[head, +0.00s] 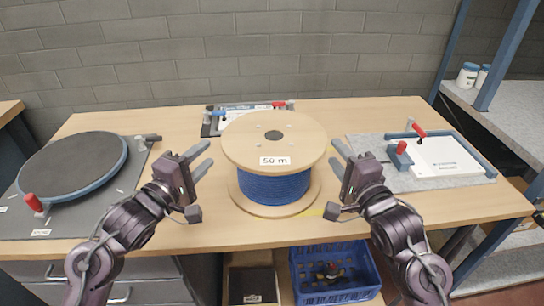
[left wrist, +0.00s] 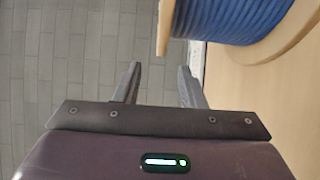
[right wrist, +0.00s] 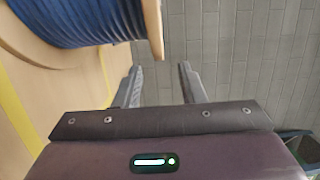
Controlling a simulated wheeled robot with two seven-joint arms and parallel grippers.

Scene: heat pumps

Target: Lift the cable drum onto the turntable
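The cable drum (head: 273,192) has pale wooden flanges, blue cable and a "50 m" label, and stands upright in the middle of the workbench. It also shows in the left wrist view (left wrist: 235,18) and the right wrist view (right wrist: 80,20). The turntable (head: 72,163), a dark round disc on a grey base, lies at the left end and is empty. My left gripper (head: 203,160) is open and empty, just left of the drum. My right gripper (head: 338,158) is open and empty, just right of it. I cannot tell whether either touches the drum.
A grey mat with a white board, blue rails and red-handled clamps (head: 440,158) lies to the right. A panel with small handles (head: 215,124) lies behind the drum. A blue crate (head: 335,275) stands below the bench. Bench surface between drum and turntable is mostly free.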

